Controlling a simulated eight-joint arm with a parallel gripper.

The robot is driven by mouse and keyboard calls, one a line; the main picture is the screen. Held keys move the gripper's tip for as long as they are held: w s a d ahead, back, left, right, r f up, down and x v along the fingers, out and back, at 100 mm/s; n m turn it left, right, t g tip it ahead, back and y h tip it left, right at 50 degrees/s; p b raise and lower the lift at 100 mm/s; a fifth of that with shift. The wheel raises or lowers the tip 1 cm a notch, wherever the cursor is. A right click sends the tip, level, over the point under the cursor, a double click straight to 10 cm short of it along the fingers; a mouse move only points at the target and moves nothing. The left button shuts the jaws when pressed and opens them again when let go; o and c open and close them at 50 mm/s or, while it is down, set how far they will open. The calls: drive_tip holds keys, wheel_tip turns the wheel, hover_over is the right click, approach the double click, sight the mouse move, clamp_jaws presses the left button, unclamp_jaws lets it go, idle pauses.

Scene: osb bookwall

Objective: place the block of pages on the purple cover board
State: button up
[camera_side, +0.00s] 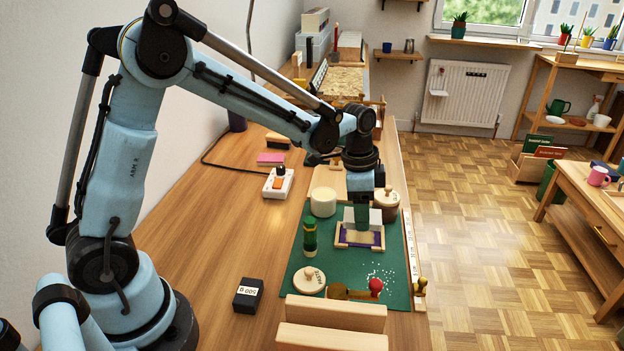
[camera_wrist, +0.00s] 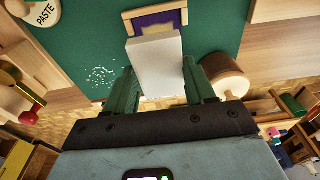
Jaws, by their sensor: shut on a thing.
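The white block of pages (camera_wrist: 155,62) is between the green fingers of my gripper (camera_wrist: 163,88) in the wrist view, and the gripper is shut on it. In the side view my gripper (camera_side: 362,222) points down, and part of the block (camera_side: 376,216) shows beside its fingers. The purple cover board (camera_side: 358,238) lies on the green mat with a light wooden frame around its edges. The board (camera_wrist: 155,20) shows past the block's far end in the wrist view. The block overlaps the board in the side view; I cannot tell whether they touch.
A red-knobbed tool (camera_side: 376,287) and wooden boards (camera_side: 335,315) are at the front. White specks lie right of centre.

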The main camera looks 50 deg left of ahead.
sight(359, 237)
drive_tip(key=shift+a+f, duration=0.15)
drive_tip(key=shift+f, duration=2)
drive_tip(key=o, duration=1)
drive_tip(key=shift+f, duration=0.1)
